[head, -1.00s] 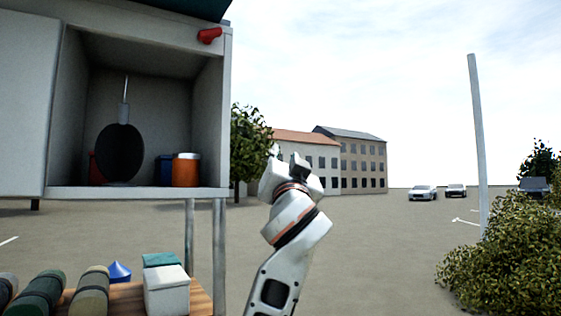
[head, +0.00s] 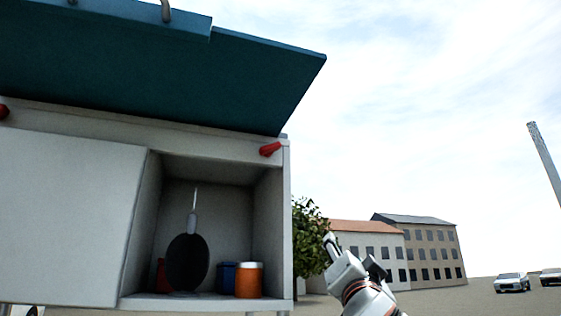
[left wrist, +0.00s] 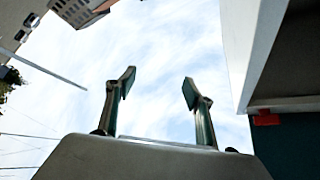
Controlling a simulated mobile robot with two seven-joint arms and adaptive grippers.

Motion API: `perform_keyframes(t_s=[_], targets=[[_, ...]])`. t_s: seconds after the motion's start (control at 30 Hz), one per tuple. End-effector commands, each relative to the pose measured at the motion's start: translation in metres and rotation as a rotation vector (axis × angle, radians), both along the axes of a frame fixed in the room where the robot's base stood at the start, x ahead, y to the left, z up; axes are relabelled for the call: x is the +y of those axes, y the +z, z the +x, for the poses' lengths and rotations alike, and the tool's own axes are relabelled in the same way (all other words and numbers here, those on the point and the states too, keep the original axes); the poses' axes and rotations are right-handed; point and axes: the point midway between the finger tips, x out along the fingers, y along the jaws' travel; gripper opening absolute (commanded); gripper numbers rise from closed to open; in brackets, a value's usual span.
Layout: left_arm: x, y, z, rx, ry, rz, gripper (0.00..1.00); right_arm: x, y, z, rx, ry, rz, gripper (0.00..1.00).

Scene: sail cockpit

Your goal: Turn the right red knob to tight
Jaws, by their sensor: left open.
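The right red knob (head: 270,149) sits on the white frame strip at the top right corner of the open cabinet, just under the blue-green awning. Its handle looks slanted. Another red knob (head: 3,111) is cut off at the left edge. My left gripper (head: 353,254) is in the open air, below and to the right of the right knob and apart from it. In the left wrist view its fingers (left wrist: 158,88) are spread with only sky between them. A small red part, likely the knob (left wrist: 266,118), shows at the right there. My right gripper is not in view.
The awning (head: 200,65) slants out above the knobs. The open cabinet compartment (head: 155,205) holds a dark round pan (head: 187,262), an orange jar (head: 248,280) and a blue container (head: 227,277). To its right is open space, with a tree, buildings and cars far off.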

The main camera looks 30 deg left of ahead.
Motion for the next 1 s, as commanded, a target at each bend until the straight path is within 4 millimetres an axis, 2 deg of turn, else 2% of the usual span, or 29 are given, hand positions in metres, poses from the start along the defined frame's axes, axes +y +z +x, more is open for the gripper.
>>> perform_keyframes(t_s=[0.03, 0.27, 0.37, 0.6, 0.8, 0.9, 1.0], targets=[[-0.001, 0.019, -0.006, 0.052, 0.08, 0.088, 0.53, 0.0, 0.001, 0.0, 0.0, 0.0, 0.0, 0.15], [0.007, 0.082, -0.039, 0.391, 0.492, 0.509, 0.53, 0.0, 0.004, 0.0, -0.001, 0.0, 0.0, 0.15], [0.011, 0.108, -0.061, 0.56, 0.662, 0.676, 0.53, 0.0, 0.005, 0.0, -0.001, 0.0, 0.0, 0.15], [0.021, 0.165, -0.126, 1.009, 1.01, 1.022, 0.53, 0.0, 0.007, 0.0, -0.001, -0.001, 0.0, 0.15], [0.026, 0.189, -0.165, 1.283, 1.15, 1.176, 0.53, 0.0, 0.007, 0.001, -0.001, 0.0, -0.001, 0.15], [0.028, 0.194, -0.173, 1.344, 1.174, 1.208, 0.53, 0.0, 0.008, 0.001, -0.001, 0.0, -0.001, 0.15], [0.033, 0.197, -0.173, 1.364, 1.18, 1.217, 0.53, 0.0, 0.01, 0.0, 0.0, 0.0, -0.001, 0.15]])
